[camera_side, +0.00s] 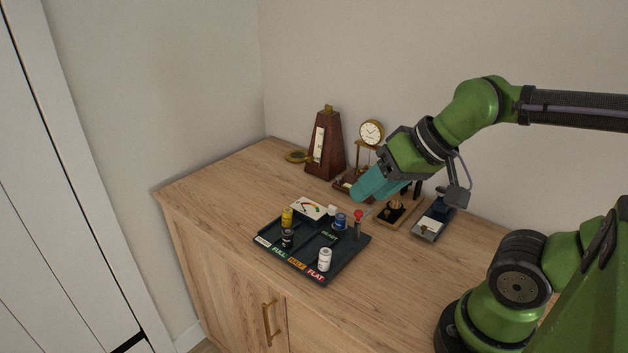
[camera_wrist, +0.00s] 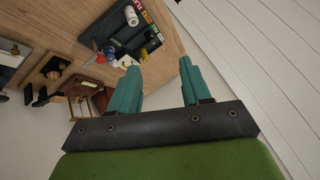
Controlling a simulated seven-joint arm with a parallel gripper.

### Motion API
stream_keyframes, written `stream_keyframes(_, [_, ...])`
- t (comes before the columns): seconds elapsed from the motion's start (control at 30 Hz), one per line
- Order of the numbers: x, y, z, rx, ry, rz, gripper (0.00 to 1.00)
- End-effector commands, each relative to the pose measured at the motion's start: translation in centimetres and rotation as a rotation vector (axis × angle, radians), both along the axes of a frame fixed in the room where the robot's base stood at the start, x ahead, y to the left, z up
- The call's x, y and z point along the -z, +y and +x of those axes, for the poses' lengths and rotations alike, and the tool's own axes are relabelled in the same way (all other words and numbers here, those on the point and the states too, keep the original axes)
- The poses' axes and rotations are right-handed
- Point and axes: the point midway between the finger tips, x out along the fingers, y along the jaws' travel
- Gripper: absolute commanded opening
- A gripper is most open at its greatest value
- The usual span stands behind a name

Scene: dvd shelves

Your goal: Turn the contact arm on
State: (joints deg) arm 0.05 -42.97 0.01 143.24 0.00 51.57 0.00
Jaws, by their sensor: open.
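A dark tray (camera_side: 310,257) sits on the wooden cabinet top, with labels along its front edge. A thin upright lever with a red knob (camera_side: 358,215) stands at its right side; it looks like the contact arm, but I cannot tell its setting. The red knob also shows in the wrist view (camera_wrist: 108,50). A meter (camera_side: 309,207) sits at the tray's back. Yellow (camera_side: 287,217), black (camera_side: 288,238), blue (camera_side: 340,221) and white (camera_side: 324,259) cells stand on the tray. My gripper (camera_side: 362,190) is open and empty, above the tray's back right, apart from the lever.
A brown metronome (camera_side: 325,150), a gold clock (camera_side: 371,133) and a brass disc (camera_side: 297,156) stand behind the tray. A small wooden-based device (camera_side: 397,209) and a grey-based one (camera_side: 433,223) stand to the right. The cabinet top (camera_side: 215,190) is clear at left.

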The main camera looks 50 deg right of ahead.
Motion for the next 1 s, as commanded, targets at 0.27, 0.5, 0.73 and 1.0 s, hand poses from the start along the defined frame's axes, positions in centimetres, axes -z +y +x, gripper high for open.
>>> stream_keyframes(0.27, [0.8, -3.0, 3.6, 0.105, 0.16, -0.005, 0.48])
stream_keyframes(0.5, [0.8, -9.3, 8.8, 0.419, 0.469, 0.034, 0.48])
stream_keyframes(0.73, [-0.8, -12.8, 10.6, 0.731, 0.636, 0.07, 0.48])
stream_keyframes(1.0, [0.5, -12.5, 9.9, 0.798, 0.669, 0.091, 0.48])
